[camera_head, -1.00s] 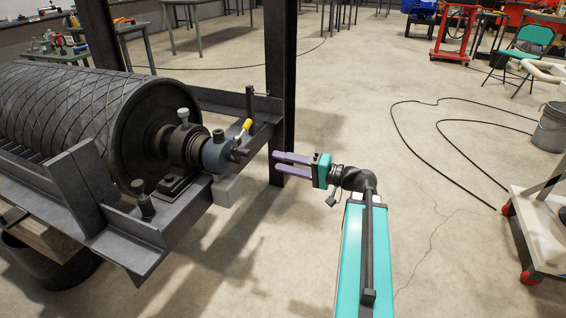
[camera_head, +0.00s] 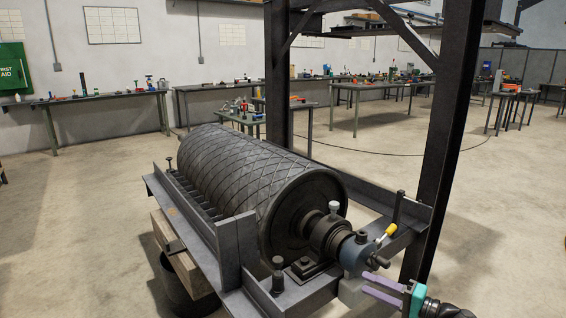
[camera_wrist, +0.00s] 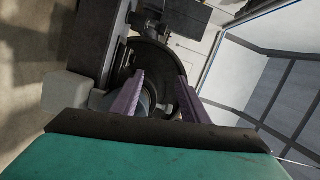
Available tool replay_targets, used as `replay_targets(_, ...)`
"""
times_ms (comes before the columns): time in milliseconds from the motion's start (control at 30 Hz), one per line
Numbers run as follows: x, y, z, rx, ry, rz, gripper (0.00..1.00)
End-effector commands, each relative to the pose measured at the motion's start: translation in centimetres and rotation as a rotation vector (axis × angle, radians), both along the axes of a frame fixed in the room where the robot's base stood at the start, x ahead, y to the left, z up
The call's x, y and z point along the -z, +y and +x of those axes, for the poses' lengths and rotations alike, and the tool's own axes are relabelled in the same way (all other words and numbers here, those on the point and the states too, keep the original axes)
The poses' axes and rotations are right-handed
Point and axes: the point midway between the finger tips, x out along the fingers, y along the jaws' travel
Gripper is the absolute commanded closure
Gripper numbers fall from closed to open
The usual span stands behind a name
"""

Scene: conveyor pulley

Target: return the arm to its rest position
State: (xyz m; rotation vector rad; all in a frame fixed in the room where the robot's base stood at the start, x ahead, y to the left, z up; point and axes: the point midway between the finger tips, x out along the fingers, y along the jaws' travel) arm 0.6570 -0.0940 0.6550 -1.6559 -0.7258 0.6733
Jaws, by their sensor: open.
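My gripper (camera_head: 384,291) is at the lower right of the head view, with its two purple fingers apart and nothing between them. The fingers point left toward the shaft end of the conveyor pulley (camera_head: 262,190), near a blue-grey collar (camera_head: 356,254) with a yellow-handled part (camera_head: 387,233). In the wrist view the open fingers (camera_wrist: 158,95) stand in front of the dark round pulley end (camera_wrist: 150,60). I cannot tell whether the fingers touch anything. Most of my arm is outside the head view.
A steel frame (camera_head: 237,262) carries the pulley, and a dark upright post (camera_head: 448,130) rises just behind my gripper. A black round tub (camera_head: 185,292) stands under the frame. Workbenches (camera_head: 105,97) with small items line the far wall. Open floor lies at the left.

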Motion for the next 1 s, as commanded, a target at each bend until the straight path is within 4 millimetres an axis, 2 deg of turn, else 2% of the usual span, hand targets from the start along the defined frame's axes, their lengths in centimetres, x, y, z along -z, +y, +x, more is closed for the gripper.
replay_targets(33, -0.1, 1.7, -0.1, -0.028, 0.026, -0.002, 0.59)
replay_targets(267, 3.5, 8.3, -1.7, -0.144, 0.15, -0.048, 0.59)
replay_targets(467, 7.1, 13.6, -4.6, -0.253, 0.277, -0.116, 0.59)
replay_targets(700, 11.9, 19.0, -10.2, -0.395, 0.446, -0.238, 0.59)
replay_targets(867, 15.2, 21.4, -15.1, -0.495, 0.564, -0.348, 0.59)
replay_targets(1000, 17.8, 22.5, -19.9, -0.585, 0.666, -0.465, 0.59)
